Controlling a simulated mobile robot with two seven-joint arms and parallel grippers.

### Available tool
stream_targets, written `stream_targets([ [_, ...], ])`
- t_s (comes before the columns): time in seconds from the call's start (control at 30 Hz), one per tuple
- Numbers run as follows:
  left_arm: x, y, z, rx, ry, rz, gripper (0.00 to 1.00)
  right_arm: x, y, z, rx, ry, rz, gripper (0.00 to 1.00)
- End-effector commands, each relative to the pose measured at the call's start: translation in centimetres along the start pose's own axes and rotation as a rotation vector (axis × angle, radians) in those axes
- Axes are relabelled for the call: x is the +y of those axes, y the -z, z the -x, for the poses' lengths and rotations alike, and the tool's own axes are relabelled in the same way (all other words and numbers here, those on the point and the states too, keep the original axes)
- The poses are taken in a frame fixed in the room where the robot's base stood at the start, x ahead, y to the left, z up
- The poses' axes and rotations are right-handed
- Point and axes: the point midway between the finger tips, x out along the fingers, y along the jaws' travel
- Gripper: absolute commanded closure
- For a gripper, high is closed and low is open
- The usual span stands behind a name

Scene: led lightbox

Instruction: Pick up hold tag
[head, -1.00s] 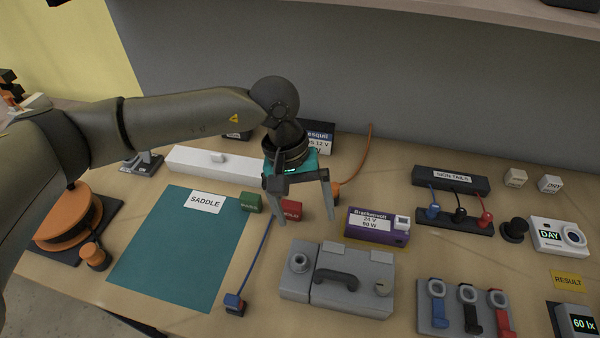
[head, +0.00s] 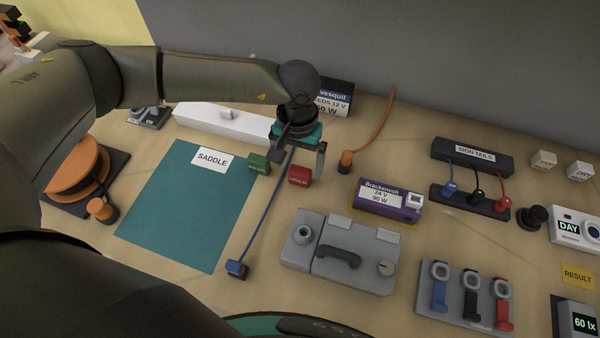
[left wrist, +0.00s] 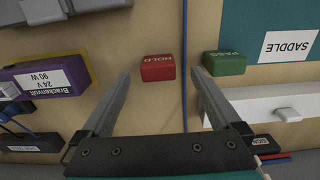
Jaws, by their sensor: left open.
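The hold tag (head: 299,176) is a small red block lettered HOLD, lying on the wooden bench. In the left wrist view the red hold tag (left wrist: 158,68) lies ahead, between the lines of the two fingers. My left gripper (head: 299,163) is open and empty, above and just behind the tag in the head view. Its fingertips (left wrist: 160,73) frame the tag in the left wrist view, with no visible contact. A blue cable (left wrist: 184,60) runs between the red tag and the green PASS block (left wrist: 224,63). My right gripper is out of view.
A teal mat (head: 185,215) with a SADDLE card is at left. A white bar (head: 225,122) lies behind it. A purple Brackenvolt box (head: 385,203) stands right of the tag, and a grey case (head: 340,255) is in front. Bare bench surrounds the tag's front side.

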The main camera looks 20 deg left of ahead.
Motion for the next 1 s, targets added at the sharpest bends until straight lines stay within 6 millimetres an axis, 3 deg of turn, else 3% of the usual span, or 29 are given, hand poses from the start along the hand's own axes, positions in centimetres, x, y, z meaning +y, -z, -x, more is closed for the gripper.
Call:
stream_targets([
  [0.17, 0.1, 0.0, -1.1, -0.002, 0.0, 0.001, 0.03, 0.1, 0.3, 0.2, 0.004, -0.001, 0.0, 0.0],
  [0.5, 0.3, 0.4, -5.0, -0.001, 0.001, 0.001, 0.03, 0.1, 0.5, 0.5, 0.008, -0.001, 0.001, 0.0],
  [0.8, 0.3, 0.4, -5.5, 0.0, 0.0, 0.001, 0.03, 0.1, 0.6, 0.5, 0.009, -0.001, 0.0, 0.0],
  [1.0, 0.2, 0.4, -5.4, 0.0, 0.0, 0.001, 0.24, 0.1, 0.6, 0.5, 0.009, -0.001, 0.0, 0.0],
])
